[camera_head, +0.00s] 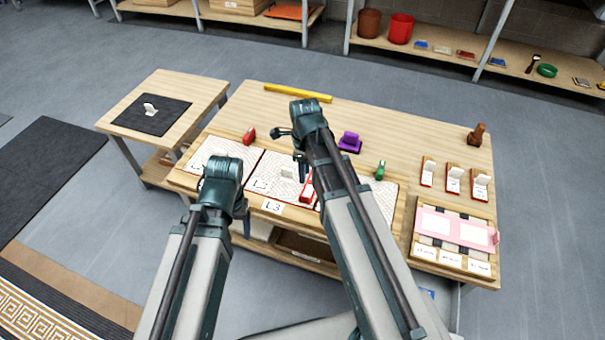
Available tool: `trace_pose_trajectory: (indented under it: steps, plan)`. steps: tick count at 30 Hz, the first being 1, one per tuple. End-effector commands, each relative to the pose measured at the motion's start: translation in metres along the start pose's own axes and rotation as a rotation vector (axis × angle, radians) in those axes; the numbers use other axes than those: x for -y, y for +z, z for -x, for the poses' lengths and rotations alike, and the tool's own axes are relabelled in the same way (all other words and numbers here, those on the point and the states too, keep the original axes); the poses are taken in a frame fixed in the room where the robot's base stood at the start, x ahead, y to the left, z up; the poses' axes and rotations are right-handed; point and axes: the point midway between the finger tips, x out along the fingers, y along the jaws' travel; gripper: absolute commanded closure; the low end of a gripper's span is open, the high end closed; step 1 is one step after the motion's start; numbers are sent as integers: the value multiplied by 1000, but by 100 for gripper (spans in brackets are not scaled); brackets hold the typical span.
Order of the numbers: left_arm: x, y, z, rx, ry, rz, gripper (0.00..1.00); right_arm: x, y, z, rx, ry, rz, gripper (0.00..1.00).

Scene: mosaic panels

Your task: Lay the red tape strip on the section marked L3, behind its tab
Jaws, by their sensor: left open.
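A yellow bar (298,92) lies at the back.

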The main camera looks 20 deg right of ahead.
Motion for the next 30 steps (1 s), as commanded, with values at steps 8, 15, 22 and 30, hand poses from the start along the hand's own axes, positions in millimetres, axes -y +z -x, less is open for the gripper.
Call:
trace_pose_trajectory:
  steps: [8,15,22,30]
  plan:
    - [0,0,-1,0,0,0,28,-46,8,-1,-23,4,525,64]
    - [0,0,-1,0,0,0,28,-105,12,0,-58,28,1337,64]
    - [0,0,-1,0,0,0,28,-152,10,0,-83,71,2031,64]
    - [0,0,-1,0,0,0,28,-176,7,1,-94,109,2448,64]
